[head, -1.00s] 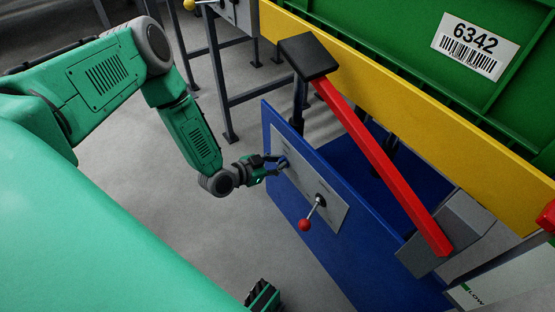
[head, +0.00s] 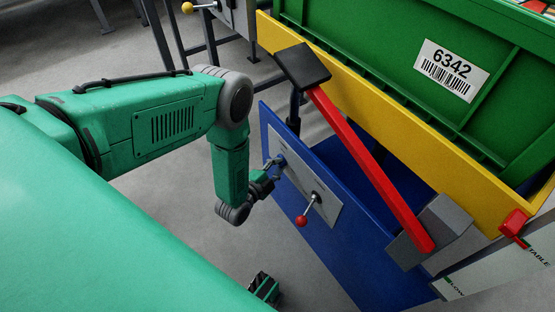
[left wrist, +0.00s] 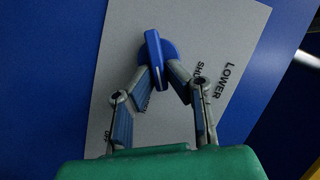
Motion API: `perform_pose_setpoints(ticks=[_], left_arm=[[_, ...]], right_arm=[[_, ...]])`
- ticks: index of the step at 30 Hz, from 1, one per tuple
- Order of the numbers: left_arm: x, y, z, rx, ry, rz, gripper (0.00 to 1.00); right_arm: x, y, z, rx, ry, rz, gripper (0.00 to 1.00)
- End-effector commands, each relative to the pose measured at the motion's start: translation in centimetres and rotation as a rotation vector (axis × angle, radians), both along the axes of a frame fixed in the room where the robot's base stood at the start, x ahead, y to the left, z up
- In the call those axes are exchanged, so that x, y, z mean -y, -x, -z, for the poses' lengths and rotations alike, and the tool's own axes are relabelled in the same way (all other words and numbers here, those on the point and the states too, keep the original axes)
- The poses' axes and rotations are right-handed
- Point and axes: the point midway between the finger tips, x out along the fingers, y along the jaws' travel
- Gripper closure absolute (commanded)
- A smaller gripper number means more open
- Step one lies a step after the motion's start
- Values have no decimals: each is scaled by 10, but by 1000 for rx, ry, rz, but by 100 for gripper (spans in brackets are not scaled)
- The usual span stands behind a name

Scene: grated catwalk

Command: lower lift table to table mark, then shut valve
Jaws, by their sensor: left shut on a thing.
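My left gripper (head: 272,172) is shut on the blue valve handle (head: 281,160) on the grey plate of the blue panel. In the left wrist view the handle (left wrist: 154,60) is between the fingertips (left wrist: 167,84), nearly upright in the picture. "LOWER" is printed to its right; "SHUT" is partly hidden by a finger. The lift table's yellow top (head: 390,110) carries a green crate (head: 400,40) labelled 6342. A red pointer (head: 514,222) at its edge is close to the "TABLE" line on the white scale (head: 490,268).
A lever with a red ball (head: 301,221) sticks out of the plate below the valve. A red bar with a black pad (head: 303,66) slants above the panel. Grey frame legs stand behind; the floor left of the panel is open.

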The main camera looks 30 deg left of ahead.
Motion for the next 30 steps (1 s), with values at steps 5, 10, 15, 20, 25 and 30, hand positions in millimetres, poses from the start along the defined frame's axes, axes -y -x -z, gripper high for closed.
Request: perform_pose_setpoints(ticks=[5, 10, 15, 20, 25, 30], left_arm=[[2, 4, 6, 37, -112, 2, 100], [2, 4, 8, 66, -187, 1, 100], [2, 4, 9, 84, -231, 1, 100], [2, 5, 9, 90, -248, 0, 100], [2, 5, 9, 90, -251, 1, 100], [2, 5, 10, 89, -250, 1, 100]], right_arm=[[0, 0, 3, 0, 0, 0, 60], [0, 0, 4, 0, 0, 0, 60], [0, 0, 5, 0, 0, 0, 60], [0, 0, 5, 0, 0, 0, 60], [0, 0, 5, 0, 0, 0, 60], [0, 0, 5, 0, 0, 0, 60]])
